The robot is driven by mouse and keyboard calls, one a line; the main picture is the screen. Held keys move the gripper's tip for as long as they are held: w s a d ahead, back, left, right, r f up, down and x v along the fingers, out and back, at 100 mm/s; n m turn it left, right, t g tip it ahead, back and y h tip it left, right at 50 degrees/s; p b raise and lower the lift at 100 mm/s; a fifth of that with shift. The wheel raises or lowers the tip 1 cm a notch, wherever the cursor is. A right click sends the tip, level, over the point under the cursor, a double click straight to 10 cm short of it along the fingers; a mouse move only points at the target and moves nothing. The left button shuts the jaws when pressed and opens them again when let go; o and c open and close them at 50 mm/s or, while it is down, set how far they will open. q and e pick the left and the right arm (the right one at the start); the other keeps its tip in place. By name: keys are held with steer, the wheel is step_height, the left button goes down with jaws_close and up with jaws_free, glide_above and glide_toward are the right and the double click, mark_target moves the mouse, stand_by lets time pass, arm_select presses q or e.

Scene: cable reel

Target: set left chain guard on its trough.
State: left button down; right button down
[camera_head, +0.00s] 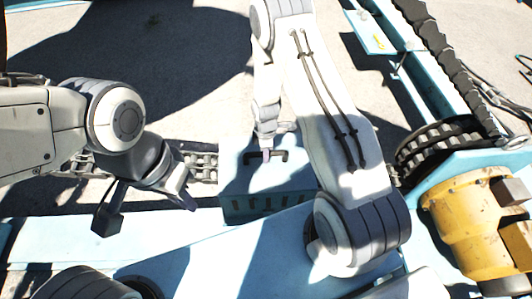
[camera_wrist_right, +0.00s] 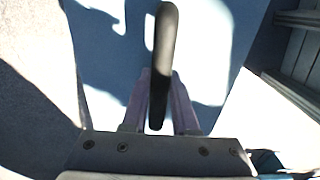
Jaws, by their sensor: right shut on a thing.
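The left chain guard (camera_head: 240,183) is a light blue box-like cover with slots in its near side and a black handle (camera_head: 282,155) on top. My right gripper (camera_head: 266,153) is shut on this handle. In the right wrist view the dark handle (camera_wrist_right: 165,50) runs between the two fingers (camera_wrist_right: 159,105), over the pale blue cover (camera_wrist_right: 215,50). The guard lies across the line of the chain (camera_head: 203,162); I cannot tell whether it touches the trough, which it largely hides. My left gripper (camera_head: 187,202) is to the left of the guard, apart from it; its finger gap is unclear.
A toothed sprocket (camera_head: 435,140) and a yellow motor-like drum (camera_head: 462,222) stand at the right. A dark chain (camera_head: 440,50) runs up the right-hand frame. A light blue beam (camera_head: 60,235) crosses the front left. Bare concrete (camera_head: 200,90) lies behind.

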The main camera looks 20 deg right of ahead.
steer(key=shift+f, duration=0.2)
steer(key=c, duration=0.7)
jaws_free()
step_height(320, 180, up, 13)
steer(key=s+a+r+m, duration=0.3)
steer(key=s+a+r, duration=0.4)
steer(key=a+r, duration=0.35)
steer(key=s+a+r+m, duration=0.1)
steer(key=s+r, duration=0.1)
steer(key=s, duration=0.3)
steer(key=s+a+r+m, duration=0.1)
steer(key=s+r+m, duration=0.1)
steer(key=s, duration=0.4)
steer(key=s+a+r+m+y, duration=0.1)
steer(key=s+r, duration=0.3)
steer(key=s, duration=0.1)
steer(key=shift+s+a+r+m, duration=0.2)
steer(key=shift+s+m, duration=0.1)
steer(key=shift+s, duration=0.1)
